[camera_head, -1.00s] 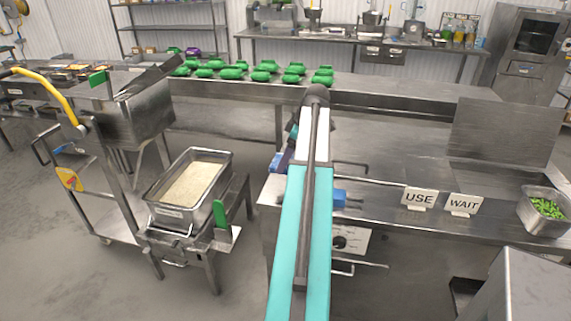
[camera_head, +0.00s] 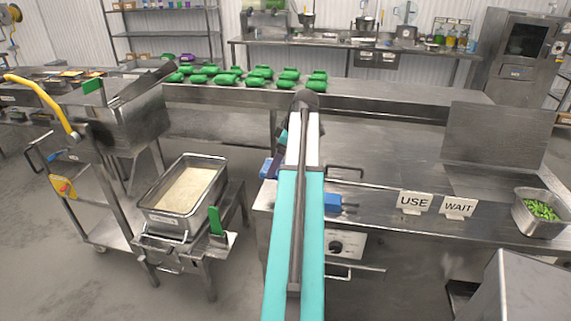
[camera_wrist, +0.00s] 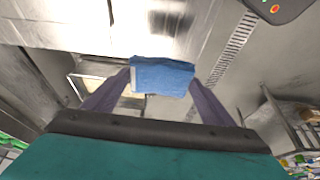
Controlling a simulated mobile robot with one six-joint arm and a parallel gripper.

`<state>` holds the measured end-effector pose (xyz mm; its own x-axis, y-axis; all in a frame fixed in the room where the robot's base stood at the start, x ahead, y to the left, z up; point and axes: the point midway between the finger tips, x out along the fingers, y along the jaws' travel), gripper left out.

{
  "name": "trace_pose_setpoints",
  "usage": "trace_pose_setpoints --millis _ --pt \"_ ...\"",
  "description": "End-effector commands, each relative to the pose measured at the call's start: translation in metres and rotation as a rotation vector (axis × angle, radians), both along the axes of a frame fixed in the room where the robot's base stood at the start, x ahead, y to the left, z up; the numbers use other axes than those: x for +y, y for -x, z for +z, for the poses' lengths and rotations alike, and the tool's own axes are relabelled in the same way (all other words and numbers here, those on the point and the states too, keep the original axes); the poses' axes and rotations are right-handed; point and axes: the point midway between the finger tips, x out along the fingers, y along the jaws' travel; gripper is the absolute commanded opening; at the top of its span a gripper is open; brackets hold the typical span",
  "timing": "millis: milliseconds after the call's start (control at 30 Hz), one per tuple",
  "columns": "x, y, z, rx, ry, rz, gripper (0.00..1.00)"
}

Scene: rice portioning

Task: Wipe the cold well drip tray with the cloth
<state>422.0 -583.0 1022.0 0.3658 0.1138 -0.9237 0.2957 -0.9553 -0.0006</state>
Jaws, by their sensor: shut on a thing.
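My gripper (camera_wrist: 161,80) is shut on a folded blue cloth (camera_wrist: 162,75), which sits between the two fingertips in the wrist view. I cannot tell whether this strip is the drip tray, or whether the cloth touches any surface.
USE (camera_head: 415,202) and WAIT (camera_head: 458,206) signs stand on the counter's front right, beside a pan of green vegetables (camera_head: 541,228). A rice pan (camera_head: 180,222) stands on a cart at left. Several green items (camera_head: 257,84) line the back counter.

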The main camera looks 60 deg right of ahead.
Motion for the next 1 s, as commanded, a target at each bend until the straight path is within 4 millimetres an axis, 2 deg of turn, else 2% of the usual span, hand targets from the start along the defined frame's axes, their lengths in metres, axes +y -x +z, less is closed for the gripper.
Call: trace_pose_setpoints --millis 167,367,700,1000 --pt "0.026 -0.032 0.001 -0.001 0.002 -0.011 0.59" --pt "0.068 -0.078 0.002 0.0 0.002 -0.038 0.59" --pt "0.147 -0.148 0.005 -0.001 0.001 -0.085 0.59" --pt "0.221 -0.197 0.009 -0.001 0.0 -0.128 0.59"
